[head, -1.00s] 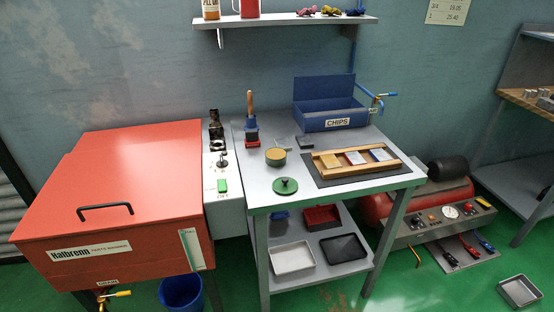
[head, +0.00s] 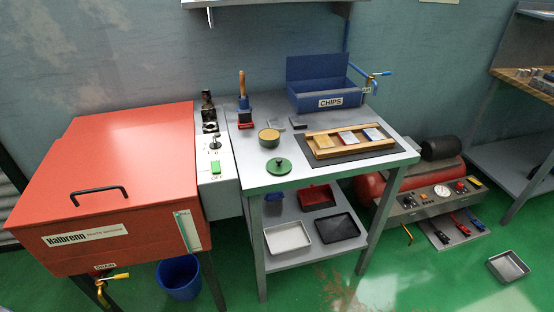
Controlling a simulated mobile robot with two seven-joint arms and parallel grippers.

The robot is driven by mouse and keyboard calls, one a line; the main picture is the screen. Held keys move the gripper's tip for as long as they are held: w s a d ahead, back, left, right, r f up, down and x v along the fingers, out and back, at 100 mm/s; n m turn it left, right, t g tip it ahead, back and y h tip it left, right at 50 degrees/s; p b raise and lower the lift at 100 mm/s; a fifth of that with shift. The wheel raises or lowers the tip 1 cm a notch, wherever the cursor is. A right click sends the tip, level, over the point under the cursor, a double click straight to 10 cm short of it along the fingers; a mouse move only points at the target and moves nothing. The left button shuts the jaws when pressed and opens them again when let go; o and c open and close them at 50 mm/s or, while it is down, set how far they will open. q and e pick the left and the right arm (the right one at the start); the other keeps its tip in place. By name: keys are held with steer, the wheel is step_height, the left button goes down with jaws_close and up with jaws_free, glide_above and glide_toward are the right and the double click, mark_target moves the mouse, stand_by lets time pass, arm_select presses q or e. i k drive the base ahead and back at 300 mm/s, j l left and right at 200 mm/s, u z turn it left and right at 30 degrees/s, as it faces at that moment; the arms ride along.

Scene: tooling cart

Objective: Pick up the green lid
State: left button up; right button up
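The green lid (head: 278,167) is a small round disc with a dark knob on top. It lies flat near the front left edge of the grey cart top (head: 315,171). A small round tin (head: 269,138) with a tan top stands just behind it, apart from the lid. Neither of my grippers shows in the head view.
A wooden tray (head: 349,141) lies on a dark mat to the right of the lid. A blue chips bin (head: 328,97) stands behind. A red parts washer (head: 116,185) is on the left. Shallow trays (head: 288,238) sit on the lower shelf. Cart top around the lid is clear.

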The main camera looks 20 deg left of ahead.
mark_target(279, 165)
steer(key=i+l, duration=0.2)
steer(key=i, duration=0.2)
steer(key=i+l, duration=0.25)
steer(key=i, duration=0.2)
steer(key=i+l+u, duration=0.15)
steer(key=u, duration=0.3)
steer(key=i+l+u, duration=0.25)
steer(key=u, duration=0.25)
